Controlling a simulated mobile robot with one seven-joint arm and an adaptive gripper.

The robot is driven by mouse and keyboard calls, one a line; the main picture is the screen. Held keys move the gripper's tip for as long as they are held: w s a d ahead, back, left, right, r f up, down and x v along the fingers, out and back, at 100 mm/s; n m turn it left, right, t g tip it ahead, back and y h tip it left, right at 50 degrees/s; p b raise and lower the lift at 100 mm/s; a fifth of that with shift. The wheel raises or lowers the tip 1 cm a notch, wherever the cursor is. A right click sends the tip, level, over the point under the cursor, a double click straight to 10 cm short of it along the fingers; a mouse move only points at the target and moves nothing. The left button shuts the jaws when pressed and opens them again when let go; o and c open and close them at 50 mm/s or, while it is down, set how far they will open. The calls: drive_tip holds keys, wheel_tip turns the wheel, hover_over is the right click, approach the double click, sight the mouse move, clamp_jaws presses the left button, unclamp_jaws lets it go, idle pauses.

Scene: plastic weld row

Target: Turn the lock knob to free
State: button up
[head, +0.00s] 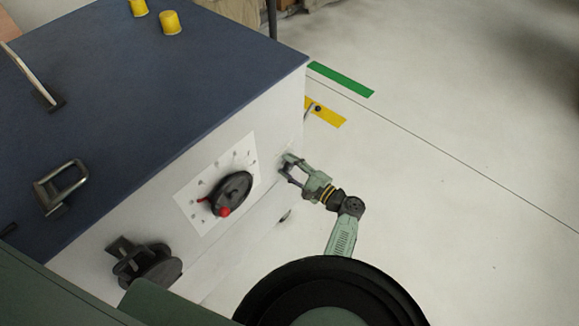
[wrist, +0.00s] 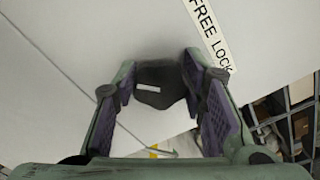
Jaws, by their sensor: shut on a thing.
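The lock knob (wrist: 163,97) is a dark grey knob with a short white mark, on the pale panel in the wrist view. A white label (wrist: 208,32) reading "FREE LOCK" sits beside it. The white mark is on the knob's left part; I cannot tell which word it stands for. My gripper (wrist: 160,80) has its two purple-padded fingers on either side of the knob and is shut on it. In the head view, my gripper (head: 286,166) is at the right end of the cabinet's pale front, and it hides the knob there.
A dark handwheel (head: 235,187) with a red grip (head: 225,211) is on a white plate left of my gripper. A black fixture (head: 145,265) juts out farther left. Two yellow cups (head: 171,23) and a metal handle (head: 62,187) are on the blue top (head: 190,85).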

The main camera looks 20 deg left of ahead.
drive_tip(key=shift+f+n+b, duration=0.2)
drive_tip(key=shift+n+b, duration=0.2)
drive_tip(key=shift+b, duration=0.35)
drive_tip(key=shift+r, duration=0.2)
drive_tip(key=o, duration=1.2)
drive_tip(key=shift+d, duration=0.1)
drive_tip(key=v, duration=1.2)
